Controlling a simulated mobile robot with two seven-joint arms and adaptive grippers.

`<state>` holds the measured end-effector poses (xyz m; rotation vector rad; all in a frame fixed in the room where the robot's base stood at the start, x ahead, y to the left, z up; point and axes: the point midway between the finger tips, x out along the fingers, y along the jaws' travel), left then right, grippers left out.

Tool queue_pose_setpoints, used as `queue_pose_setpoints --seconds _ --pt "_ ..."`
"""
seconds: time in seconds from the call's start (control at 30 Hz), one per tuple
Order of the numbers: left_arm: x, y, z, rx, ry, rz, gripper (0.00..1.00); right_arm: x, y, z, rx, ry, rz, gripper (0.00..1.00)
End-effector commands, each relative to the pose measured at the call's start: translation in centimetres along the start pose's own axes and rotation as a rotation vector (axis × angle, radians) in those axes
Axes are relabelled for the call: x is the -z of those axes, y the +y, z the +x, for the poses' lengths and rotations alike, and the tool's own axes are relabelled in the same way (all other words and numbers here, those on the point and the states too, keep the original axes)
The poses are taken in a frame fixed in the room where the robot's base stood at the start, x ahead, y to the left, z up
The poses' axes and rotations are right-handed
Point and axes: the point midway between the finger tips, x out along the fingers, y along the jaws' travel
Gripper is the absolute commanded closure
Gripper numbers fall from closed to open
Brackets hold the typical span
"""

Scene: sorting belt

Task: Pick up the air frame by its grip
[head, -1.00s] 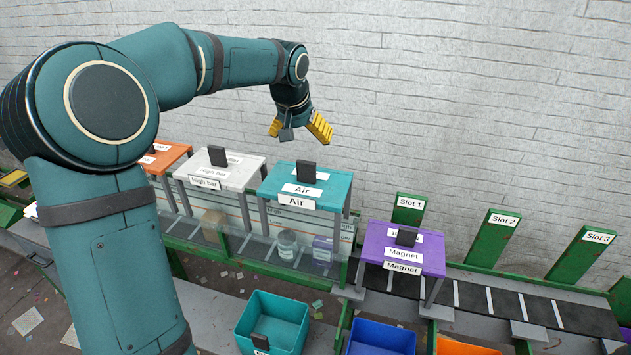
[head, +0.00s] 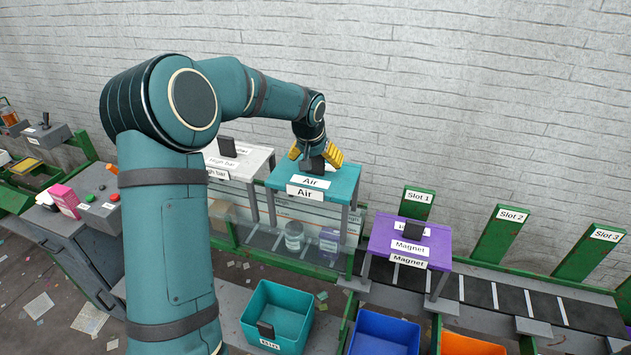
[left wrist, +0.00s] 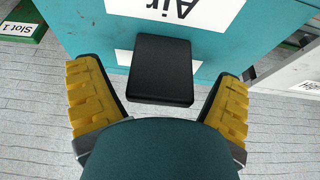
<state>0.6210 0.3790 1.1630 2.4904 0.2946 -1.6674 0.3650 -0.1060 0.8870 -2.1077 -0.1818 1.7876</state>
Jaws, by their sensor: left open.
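The air frame (head: 342,184) is a teal table-like frame with "Air" labels and grey legs, standing over the belt. Its grip is a black upright block on top; in the left wrist view the grip (left wrist: 161,70) lies between my open fingers, nearer the top of the picture. My left gripper (head: 317,156), with yellow finger pads, is over the frame's top at the grip and partly hides it in the head view. In the left wrist view the left gripper (left wrist: 158,105) shows a gap on both sides of the grip. My right gripper is not in view.
The white high bar frame (head: 262,163) stands just left, and the purple magnet frame (head: 440,245) stands lower right. A jar (head: 294,236) is on the belt behind a clear panel. Teal (head: 258,305) and blue (head: 362,322) bins stand in front. Green slot posts line the right.

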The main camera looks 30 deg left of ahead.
Motion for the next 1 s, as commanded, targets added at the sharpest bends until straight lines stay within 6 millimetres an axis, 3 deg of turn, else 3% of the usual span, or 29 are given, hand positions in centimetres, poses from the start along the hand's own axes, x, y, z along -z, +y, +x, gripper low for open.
queue_pose_setpoints --seconds 0.1,0.3,0.5,0.53,0.87,1.0 --pt "0.0 0.0 0.9 0.0 0.001 -0.001 0.08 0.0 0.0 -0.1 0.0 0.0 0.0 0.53" --pt "0.0 0.0 0.9 0.0 0.002 -0.001 0.1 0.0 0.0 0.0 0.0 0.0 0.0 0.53" --pt "0.0 0.0 0.9 0.0 0.001 -0.001 0.8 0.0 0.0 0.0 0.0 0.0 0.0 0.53" --pt "0.0 0.0 0.9 0.0 0.002 -0.001 0.87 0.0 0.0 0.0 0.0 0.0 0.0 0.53" --pt "0.3 0.0 0.6 -0.001 0.006 -0.001 0.87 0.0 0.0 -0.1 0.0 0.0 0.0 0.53" --pt "0.9 0.0 -0.8 -0.001 0.008 -0.001 0.87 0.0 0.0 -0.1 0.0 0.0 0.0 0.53"
